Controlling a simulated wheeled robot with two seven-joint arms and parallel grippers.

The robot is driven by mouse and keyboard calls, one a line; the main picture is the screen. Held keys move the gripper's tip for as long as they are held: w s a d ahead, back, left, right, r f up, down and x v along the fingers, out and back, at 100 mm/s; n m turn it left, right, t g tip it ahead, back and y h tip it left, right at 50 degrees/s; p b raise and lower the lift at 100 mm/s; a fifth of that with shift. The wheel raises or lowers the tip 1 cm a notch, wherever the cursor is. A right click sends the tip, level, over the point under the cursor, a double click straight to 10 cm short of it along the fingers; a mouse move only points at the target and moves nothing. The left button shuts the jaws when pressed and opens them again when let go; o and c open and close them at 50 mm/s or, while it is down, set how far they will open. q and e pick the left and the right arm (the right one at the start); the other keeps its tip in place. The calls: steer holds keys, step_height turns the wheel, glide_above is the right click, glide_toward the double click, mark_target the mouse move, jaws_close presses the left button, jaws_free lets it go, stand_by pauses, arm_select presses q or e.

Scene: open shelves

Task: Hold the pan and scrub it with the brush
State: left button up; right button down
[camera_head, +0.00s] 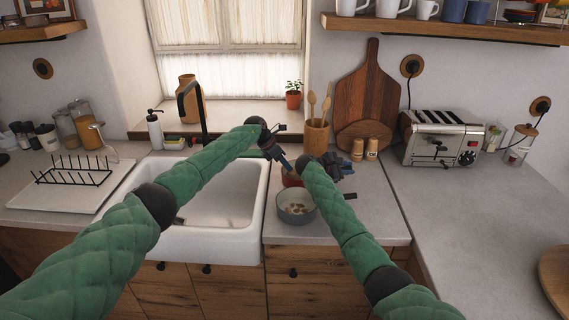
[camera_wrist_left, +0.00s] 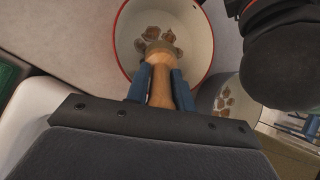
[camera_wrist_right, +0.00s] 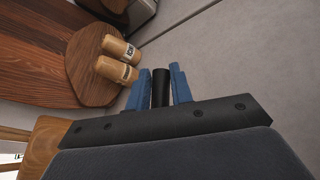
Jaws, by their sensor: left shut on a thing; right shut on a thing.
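A red-rimmed pan (camera_head: 290,181) sits on the counter right of the sink, mostly hidden by my arms in the head view. In the left wrist view the pan (camera_wrist_left: 125,40) shows a pale inside with brown stains. My left gripper (camera_head: 284,161) is shut on a wooden brush (camera_wrist_left: 160,88), whose head is over the pan's stains; I cannot tell whether it touches. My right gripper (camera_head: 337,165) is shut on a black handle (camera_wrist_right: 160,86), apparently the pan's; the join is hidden.
A grey pan (camera_head: 296,208) with brown stains stands in front, near the counter edge. The white sink (camera_head: 247,205) is to the left. Behind are a utensil holder (camera_head: 317,137), wooden boards (camera_head: 368,85), two shakers (camera_head: 371,149) and a toaster (camera_head: 445,138). The right counter is mostly clear.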

mark_target(293, 171)
arm_select(q)
steer(key=shift+s+d, duration=0.3)
steer(key=shift+s, duration=0.3)
steer(key=shift+d, duration=1.2)
steer(key=shift+w+d, duration=0.3)
steer(key=shift+w, duration=0.25)
steer(key=shift+w+d, duration=0.3)
steer(key=shift+w, duration=0.2)
steer(key=shift+s+a, duration=0.5)
steer(key=shift+s, duration=0.25)
steer(key=shift+s+a, duration=0.1)
steer(key=shift+s, duration=0.2)
steer(key=shift+a, duration=0.1)
steer(key=shift+a, duration=1.1)
steer(key=shift+w+a, duration=0.3)
steer(key=shift+w, duration=0.25)
steer(key=shift+w+a, duration=0.3)
steer(key=shift+w, duration=0.25)
steer(key=shift+w+d, duration=0.65)
steer(key=shift+w, duration=0.35)
